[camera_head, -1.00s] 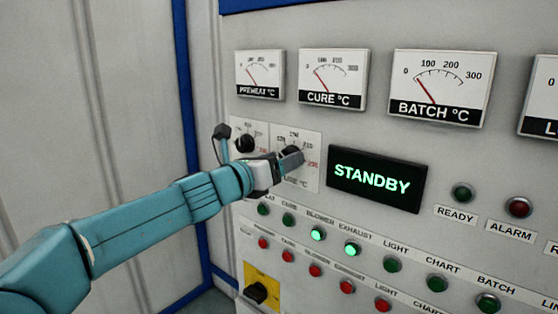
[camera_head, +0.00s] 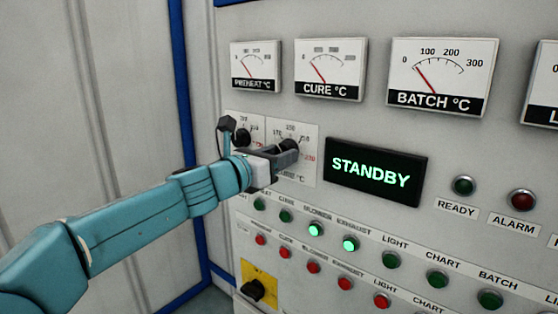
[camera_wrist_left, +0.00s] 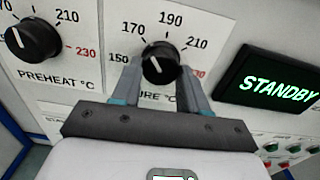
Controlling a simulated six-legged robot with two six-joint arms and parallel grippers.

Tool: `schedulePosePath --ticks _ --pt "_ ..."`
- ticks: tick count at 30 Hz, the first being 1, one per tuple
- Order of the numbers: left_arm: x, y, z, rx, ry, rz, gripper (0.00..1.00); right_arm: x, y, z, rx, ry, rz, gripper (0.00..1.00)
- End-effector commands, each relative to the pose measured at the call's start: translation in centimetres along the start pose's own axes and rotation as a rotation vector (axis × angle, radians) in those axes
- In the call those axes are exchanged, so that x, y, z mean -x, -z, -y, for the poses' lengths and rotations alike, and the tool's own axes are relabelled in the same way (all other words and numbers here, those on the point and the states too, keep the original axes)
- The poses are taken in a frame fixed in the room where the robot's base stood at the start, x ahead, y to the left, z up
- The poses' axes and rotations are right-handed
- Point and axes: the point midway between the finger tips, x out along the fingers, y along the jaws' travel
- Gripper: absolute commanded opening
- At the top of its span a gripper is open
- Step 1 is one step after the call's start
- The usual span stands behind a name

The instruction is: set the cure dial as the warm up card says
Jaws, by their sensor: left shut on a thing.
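The cure dial is a round black knob (camera_wrist_left: 160,66) on a white plate marked 150, 170, 190 and 210, with a red mark partly hidden at right. In the head view the cure dial (camera_head: 288,146) sits below the CURE °C meter (camera_head: 331,70). My left gripper (camera_head: 284,152) is shut on the cure knob; in the left wrist view its two fingers (camera_wrist_left: 162,80) stand on either side of it. I cannot clearly tell which number the knob points at. The warm up card is not in view. My right gripper is not in view.
The preheat dial (camera_wrist_left: 33,40) is close on the left. A STANDBY display (camera_head: 375,174) is on the right. Rows of green and red buttons run below, with blower and exhaust lit green. A black switch on a yellow plate (camera_head: 259,283) is at lower left.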

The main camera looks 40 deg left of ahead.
Motion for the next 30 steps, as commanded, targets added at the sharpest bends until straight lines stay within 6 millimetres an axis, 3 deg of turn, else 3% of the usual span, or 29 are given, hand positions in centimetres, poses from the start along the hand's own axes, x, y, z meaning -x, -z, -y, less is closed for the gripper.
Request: schedulePosePath --ticks 30 --pt "0.1 -0.1 -0.1 -0.964 -0.001 0.005 0.13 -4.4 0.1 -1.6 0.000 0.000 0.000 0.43"
